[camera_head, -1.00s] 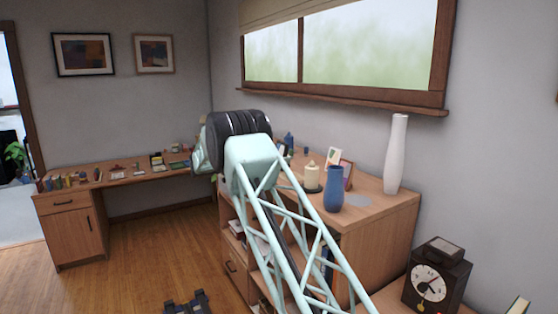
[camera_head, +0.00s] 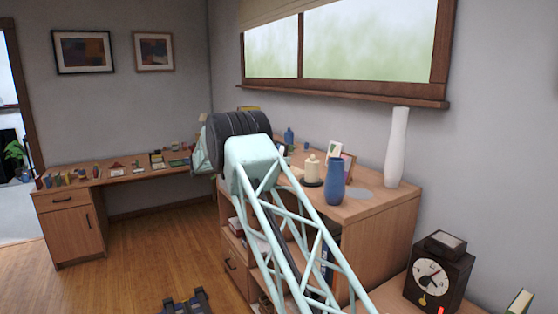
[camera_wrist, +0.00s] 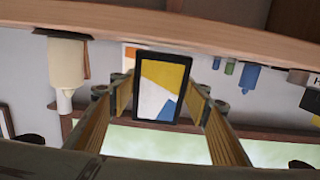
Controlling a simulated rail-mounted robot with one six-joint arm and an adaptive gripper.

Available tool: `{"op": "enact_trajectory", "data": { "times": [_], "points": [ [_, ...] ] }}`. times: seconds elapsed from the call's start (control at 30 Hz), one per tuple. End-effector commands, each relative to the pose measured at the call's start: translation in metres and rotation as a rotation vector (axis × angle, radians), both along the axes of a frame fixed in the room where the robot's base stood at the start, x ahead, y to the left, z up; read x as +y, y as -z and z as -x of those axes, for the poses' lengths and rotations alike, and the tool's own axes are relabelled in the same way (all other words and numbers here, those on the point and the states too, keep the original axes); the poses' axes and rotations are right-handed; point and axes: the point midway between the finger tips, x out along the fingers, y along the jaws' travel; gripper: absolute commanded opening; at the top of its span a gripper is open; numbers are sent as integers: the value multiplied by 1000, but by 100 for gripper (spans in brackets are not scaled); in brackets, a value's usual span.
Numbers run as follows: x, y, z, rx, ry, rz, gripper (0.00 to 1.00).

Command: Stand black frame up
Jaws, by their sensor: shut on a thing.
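The picture faces my wrist camera. In the head view, my gripper and the black frame are hidden behind my arm.
A dark clock (camera_head: 438,275) stands at lower right. The long desk (camera_head: 135,176) holds several small things.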

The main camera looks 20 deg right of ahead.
Motion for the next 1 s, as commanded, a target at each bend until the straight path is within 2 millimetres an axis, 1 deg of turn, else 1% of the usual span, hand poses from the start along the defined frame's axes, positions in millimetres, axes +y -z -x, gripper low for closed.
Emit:
{"op": "enact_trajectory", "data": {
  "times": [0.3,0.93,0.97,1.0],
  "points": [
    [0,6,0,0,0,0,30],
    [0,7,0,0,0,0,30],
    [0,7,0,0,0,0,46],
    [0,7,0,0,0,0,50]
  ]
}}
